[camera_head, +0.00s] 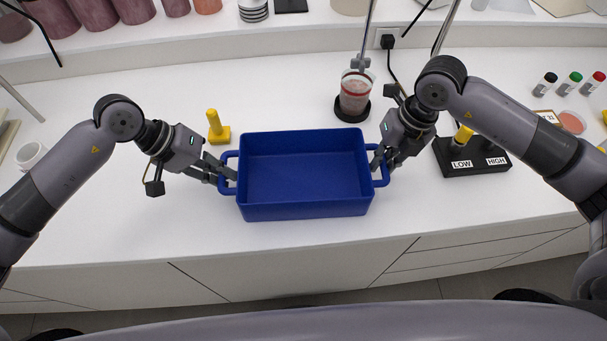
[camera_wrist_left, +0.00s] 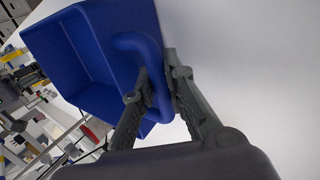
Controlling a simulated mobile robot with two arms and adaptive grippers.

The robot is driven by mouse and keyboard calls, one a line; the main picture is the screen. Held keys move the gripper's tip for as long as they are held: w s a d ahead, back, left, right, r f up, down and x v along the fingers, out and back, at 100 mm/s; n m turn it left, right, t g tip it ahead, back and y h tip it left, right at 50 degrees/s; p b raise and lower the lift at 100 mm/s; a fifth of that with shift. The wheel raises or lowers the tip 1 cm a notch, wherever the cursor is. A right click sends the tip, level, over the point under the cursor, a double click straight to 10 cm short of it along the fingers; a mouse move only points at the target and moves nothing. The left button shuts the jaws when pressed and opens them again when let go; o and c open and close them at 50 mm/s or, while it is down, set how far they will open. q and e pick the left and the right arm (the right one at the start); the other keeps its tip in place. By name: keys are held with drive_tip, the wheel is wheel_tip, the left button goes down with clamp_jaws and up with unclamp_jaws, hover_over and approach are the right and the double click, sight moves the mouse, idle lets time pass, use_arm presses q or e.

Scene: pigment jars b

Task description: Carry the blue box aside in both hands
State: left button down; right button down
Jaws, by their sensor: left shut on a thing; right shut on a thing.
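The blue box (camera_head: 304,212) is an open, empty rectangular tray with a loop handle on each short side. It is in the middle of the head view, over the front part of the white counter. I cannot tell whether its base touches the counter. My left gripper (camera_head: 228,172) is shut on the box's left handle. The left wrist view shows the two fingers (camera_wrist_left: 158,92) on either side of the handle bar of the blue box (camera_wrist_left: 85,45). My right gripper (camera_head: 381,164) is shut on the right handle, partly hiding it.
A yellow peg-like piece (camera_head: 214,126) stands just behind the box's left corner. A beaker on a black base (camera_head: 353,96) stands behind its right corner. A black LOW/HIGH block (camera_head: 474,158) is to the right. The counter left of the box is mostly clear.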

use_arm(q)
drive_tip(key=shift+r, duration=0.2)
use_arm(e)
drive_tip(key=shift+r, duration=0.2)
idle(0.3)
